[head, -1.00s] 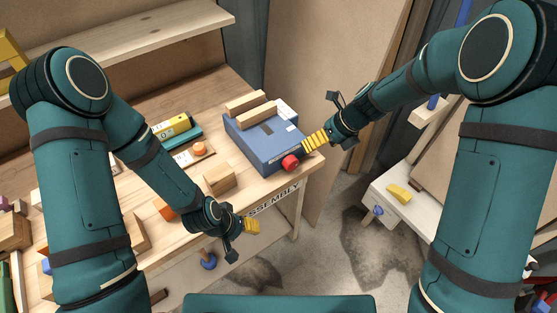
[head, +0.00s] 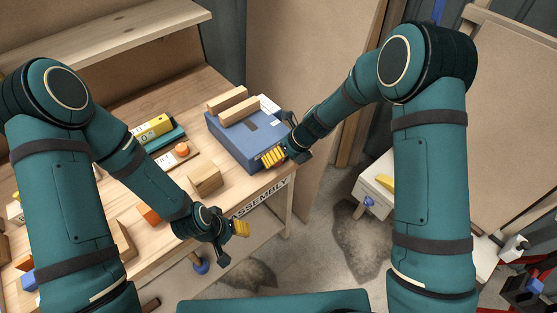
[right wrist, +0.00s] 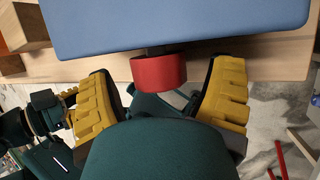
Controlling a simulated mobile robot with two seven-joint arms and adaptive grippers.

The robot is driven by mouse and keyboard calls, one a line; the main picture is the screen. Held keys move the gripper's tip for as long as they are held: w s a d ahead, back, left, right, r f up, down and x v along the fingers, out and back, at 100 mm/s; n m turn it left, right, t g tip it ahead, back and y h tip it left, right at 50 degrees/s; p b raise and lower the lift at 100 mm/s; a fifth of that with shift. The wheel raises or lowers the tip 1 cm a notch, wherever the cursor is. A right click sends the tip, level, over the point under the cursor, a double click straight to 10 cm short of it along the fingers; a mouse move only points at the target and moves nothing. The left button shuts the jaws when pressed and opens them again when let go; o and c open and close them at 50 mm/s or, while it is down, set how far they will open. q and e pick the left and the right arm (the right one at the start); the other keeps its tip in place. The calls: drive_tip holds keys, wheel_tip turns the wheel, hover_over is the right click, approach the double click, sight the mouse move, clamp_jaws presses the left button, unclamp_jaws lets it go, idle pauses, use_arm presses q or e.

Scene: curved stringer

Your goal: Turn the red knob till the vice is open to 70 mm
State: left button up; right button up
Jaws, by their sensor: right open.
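The blue vice (head: 232,142) sits at the right end of the workbench, with two pale wooden bars (head: 246,108) on top and a narrow gap between them. The red knob (right wrist: 158,72) shows in the right wrist view on a short shaft at the vice's blue body (right wrist: 180,25). In the head view my right gripper (head: 272,157) hides the knob. In the right wrist view my right gripper (right wrist: 165,82) is open, with one yellow finger each side of the knob and gaps between. My left gripper (head: 240,229) hangs by the bench's front edge; its opening is unclear.
A white card (head: 269,104) lies on the vice. A wooden block (head: 205,179), an orange knob on a board (head: 181,149) and a yellow item (head: 152,128) stand left of the vice. A white side table (head: 374,184) is at the right. Floor between is clear.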

drive_tip(key=shift+a+f, duration=0.2)
drive_tip(key=shift+f, duration=0.15)
drive_tip(key=c, duration=1.2)
drive_tip(key=shift+r+t+h+p, duration=0.15)
drive_tip(key=shift+t+h+p, duration=0.25)
drive_tip(key=shift+h+p, duration=0.45)
drive_tip(key=shift+a+n+t+h+p, duration=0.1)
drive_tip(key=shift+n+t+h+p, duration=0.2)
drive_tip(key=shift+t+h+p, duration=0.45)
drive_tip(key=shift+t+h, duration=0.05)
drive_tip(key=shift+h, duration=0.25)
drive_tip(key=shift+n+t+h, duration=0.4)
drive_tip(key=shift+t+h, duration=0.3)
